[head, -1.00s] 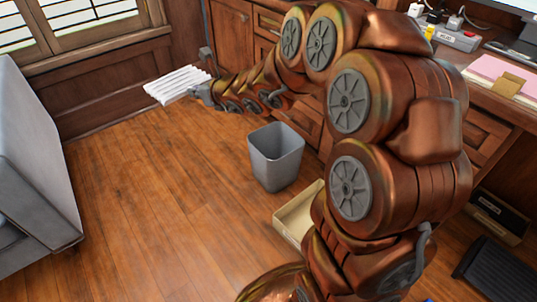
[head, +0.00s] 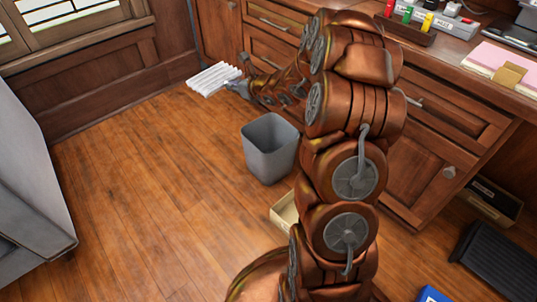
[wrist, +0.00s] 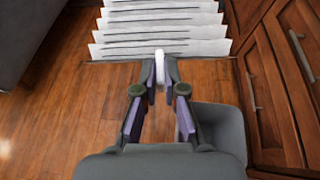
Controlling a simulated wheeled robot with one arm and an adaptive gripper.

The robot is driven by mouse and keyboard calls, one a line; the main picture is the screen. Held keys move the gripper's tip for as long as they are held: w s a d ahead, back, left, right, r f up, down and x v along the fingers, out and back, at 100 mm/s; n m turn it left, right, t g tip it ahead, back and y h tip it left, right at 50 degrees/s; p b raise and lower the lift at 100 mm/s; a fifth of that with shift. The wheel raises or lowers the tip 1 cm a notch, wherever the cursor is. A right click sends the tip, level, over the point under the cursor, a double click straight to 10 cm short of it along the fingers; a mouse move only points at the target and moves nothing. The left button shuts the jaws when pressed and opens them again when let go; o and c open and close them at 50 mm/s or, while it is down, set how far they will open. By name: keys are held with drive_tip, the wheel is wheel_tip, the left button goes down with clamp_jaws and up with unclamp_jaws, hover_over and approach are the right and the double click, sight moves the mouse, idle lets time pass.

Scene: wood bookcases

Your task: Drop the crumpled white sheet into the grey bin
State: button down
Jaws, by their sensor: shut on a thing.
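The white sheet (head: 214,79) has pleat-like folds and shows beyond my gripper in the head view. It also fills the top of the wrist view (wrist: 160,35). My gripper (head: 241,88) is shut on the sheet's near edge; the wrist view shows the fingertips (wrist: 160,68) pinching a white part of it. The grey bin (head: 270,150) stands upright on the floor, nearer to the head camera than the sheet and to its right. In the wrist view the bin (wrist: 218,128) is at lower right, partly hidden by my gripper. The visible part of its inside looks empty.
Wooden drawers and a desk (head: 440,120) stand right of the bin. A cream box (head: 284,212) lies on the floor close by, partly behind my arm. A grey piece of furniture (head: 28,170) is at left. The wooden floor between is clear.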

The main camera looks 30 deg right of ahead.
drive_tip(key=shift+m+h, duration=0.3)
drive_tip(key=shift+m, duration=0.2)
drive_tip(key=shift+s+d+f+b, duration=0.4)
drive_tip(key=shift+s+d+f, duration=0.95)
drive_tip(key=shift+d+f, duration=2.2)
drive_tip(key=shift+s+d+f+b, duration=0.4)
drive_tip(key=shift+s+d+f, duration=1)
drive_tip(key=shift+d+f, duration=2.1)
drive_tip(key=shift+s+d+f+b, duration=0.4)
drive_tip(key=shift+s+d+f, duration=1.4)
drive_tip(key=shift+f, duration=3.05)
drive_tip(key=shift+w+d, duration=0.4)
drive_tip(key=shift+w, duration=0.05)
drive_tip(key=c, duration=1.2)
unclamp_jaws()
drive_tip(key=v, duration=1.2)
drive_tip(key=shift+f, duration=0.1)
